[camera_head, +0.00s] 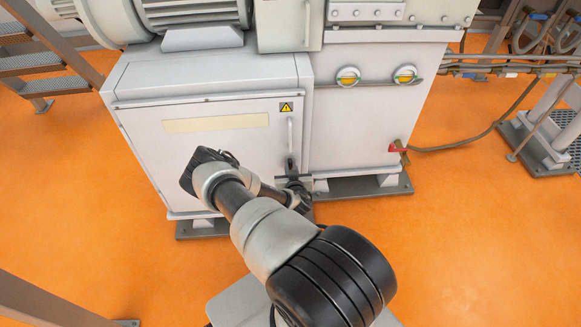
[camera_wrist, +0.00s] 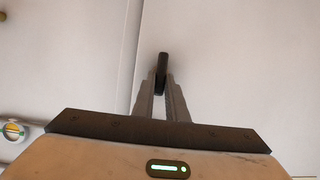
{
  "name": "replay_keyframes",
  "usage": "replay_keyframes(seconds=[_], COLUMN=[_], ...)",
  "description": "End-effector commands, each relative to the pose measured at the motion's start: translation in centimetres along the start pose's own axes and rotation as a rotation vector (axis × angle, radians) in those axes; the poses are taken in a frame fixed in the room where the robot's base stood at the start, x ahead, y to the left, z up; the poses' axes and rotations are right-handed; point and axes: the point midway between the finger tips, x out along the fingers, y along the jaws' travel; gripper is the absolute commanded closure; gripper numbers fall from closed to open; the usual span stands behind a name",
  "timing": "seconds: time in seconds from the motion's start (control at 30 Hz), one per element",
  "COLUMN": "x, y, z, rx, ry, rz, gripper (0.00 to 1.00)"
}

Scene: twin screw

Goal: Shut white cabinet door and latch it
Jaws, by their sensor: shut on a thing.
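The white cabinet door (camera_head: 150,150) fills the cabinet's front in the head view. It looks flush or nearly flush with the frame; any slight gap is hard to tell. A white vertical handle (camera_head: 290,133) is near its right edge, with a black latch lever (camera_head: 291,164) just below. My gripper (camera_wrist: 160,88) is shut on the black latch lever, whose end (camera_wrist: 163,62) sticks out past the fingertips in the wrist view. A narrow seam (camera_wrist: 132,45) runs left of the lever there. In the head view my arm covers the lower right of the door.
A white machine housing (camera_head: 360,125) adjoins on the right, with two round sight glasses (camera_head: 348,77) and a red-handled valve (camera_head: 398,147). A motor (camera_head: 190,15) sits above. Metal stairs (camera_head: 45,65) stand at the left. The orange floor (camera_head: 470,220) is clear at the right.

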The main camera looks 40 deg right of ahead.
Motion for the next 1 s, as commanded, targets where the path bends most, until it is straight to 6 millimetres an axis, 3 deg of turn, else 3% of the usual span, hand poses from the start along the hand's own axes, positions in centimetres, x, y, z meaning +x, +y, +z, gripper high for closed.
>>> replay_keyframes(seconds=[0.37,1.0], x=[0.3,0.7], y=[0.3,1.5], z=[-0.4,0.0], rx=[0.086,0.605], ry=[0.006,0.014], rz=[-0.031,-0.245], gripper=[1.0,1.0])
